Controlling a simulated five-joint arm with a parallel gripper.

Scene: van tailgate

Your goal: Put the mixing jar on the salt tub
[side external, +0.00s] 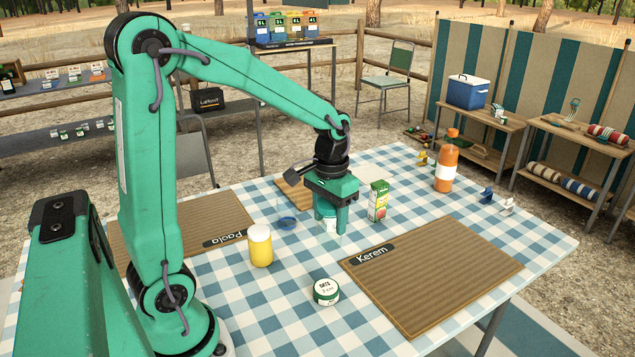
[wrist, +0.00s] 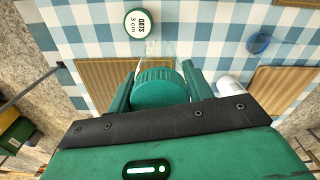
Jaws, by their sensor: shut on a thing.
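A jar with a ribbed green lid (wrist: 160,90) and a clear body, the mixing jar by its look, is between my fingers in the wrist view. My gripper (side external: 331,224) is shut on it and points down over the middle of the table. In the side view the fingers hide most of the jar. A white tub (wrist: 229,86) stands just right of my fingers in the wrist view, partly covered by one. Its label is not readable, so I cannot confirm that it is the salt tub. I cannot tell the gap between jar and table.
An oats tub (side external: 326,291), a yellow jar (side external: 260,247), a clear cup with blue in it (side external: 287,217) and a juice carton (side external: 378,202) stand around my gripper. An orange bottle (side external: 446,165) is further back. The Kerem mat (side external: 440,275) is bare.

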